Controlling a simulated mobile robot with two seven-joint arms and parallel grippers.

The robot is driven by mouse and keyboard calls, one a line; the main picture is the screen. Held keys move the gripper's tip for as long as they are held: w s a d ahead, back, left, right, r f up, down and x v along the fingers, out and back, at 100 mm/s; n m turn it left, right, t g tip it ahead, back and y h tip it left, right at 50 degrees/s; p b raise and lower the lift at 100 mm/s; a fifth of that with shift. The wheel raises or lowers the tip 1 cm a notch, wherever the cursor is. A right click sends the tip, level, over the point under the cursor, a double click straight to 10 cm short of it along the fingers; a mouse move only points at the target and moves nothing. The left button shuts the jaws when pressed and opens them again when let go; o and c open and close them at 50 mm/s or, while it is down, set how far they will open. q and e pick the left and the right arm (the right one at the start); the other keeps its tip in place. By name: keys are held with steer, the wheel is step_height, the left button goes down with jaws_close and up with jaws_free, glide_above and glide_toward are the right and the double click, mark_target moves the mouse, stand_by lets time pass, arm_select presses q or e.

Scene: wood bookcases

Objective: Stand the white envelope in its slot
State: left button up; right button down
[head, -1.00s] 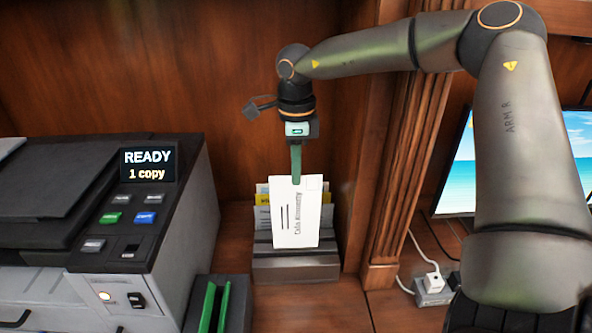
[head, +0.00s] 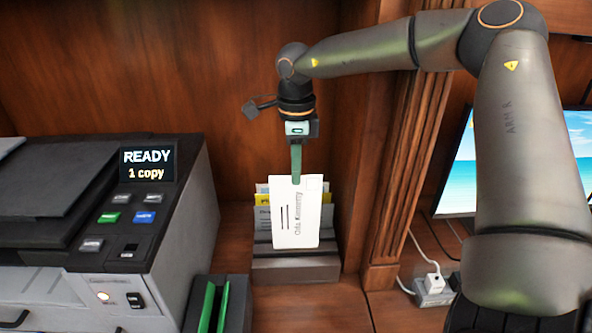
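The white envelope (head: 297,215) stands upright at the front of a dark slotted holder (head: 296,269). My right gripper (head: 296,180) comes down from above and is shut on the envelope's top edge. The envelope's lower edge is at the holder's front part; I cannot tell how deep it sits in a slot. Behind it, yellow, grey and white papers (head: 263,208) stand in the holder, partly hidden by the envelope.
A printer (head: 120,230) with a READY display stands to the left of the holder. A wooden post (head: 398,160) rises to the right. Beyond it are a monitor (head: 455,170) and a white plug (head: 433,283) on a socket block. The shelf before the holder is clear.

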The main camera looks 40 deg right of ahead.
mark_target(296, 203)
steer(key=shift+f+b, duration=2)
steer(key=shift+f, duration=0.4)
steer(key=shift+f+b, duration=0.6)
steer(key=shift+f, duration=0.1)
steer(key=shift+f+b, duration=0.35)
steer(key=shift+f, duration=0.1)
steer(key=shift+f+b, duration=0.35)
steer(key=shift+f, duration=0.05)
steer(key=shift+f+b, duration=0.3)
steer(key=shift+f, duration=0.1)
steer(key=c, duration=1)
jaws_free()
steer(key=shift+r, duration=0.1)
